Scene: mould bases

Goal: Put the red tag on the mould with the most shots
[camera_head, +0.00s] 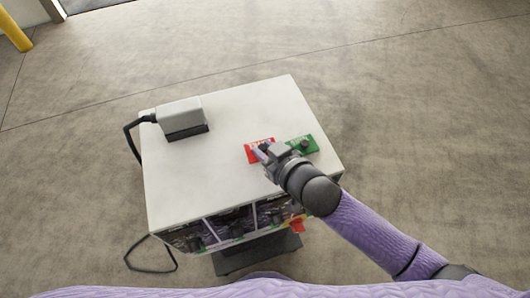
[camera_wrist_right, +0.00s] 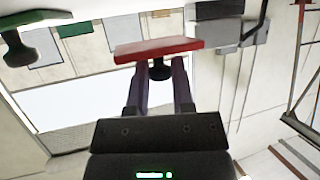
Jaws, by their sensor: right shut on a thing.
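The red tag (camera_head: 260,146) is at the right half of the cart's white top (camera_head: 215,185). My right gripper (camera_head: 264,152) is shut on the tag's dark knob. In the right wrist view the red tag (camera_wrist_right: 158,48) spans above my right fingertips (camera_wrist_right: 160,72), with the black knob between them. I cannot tell whether the tag still touches the top. A green tag (camera_head: 304,144) with a black knob lies just right of my gripper; it also shows in the wrist view (camera_wrist_right: 33,23). I cannot make out any shot counts. My left gripper is not in view.
A grey device (camera_head: 180,112) with a black cable stands at the back left of the top. Dark compartments (camera_head: 235,222) open in the cart's front, their contents unclear. The middle and front left of the top are bare. Open concrete floor surrounds the cart.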

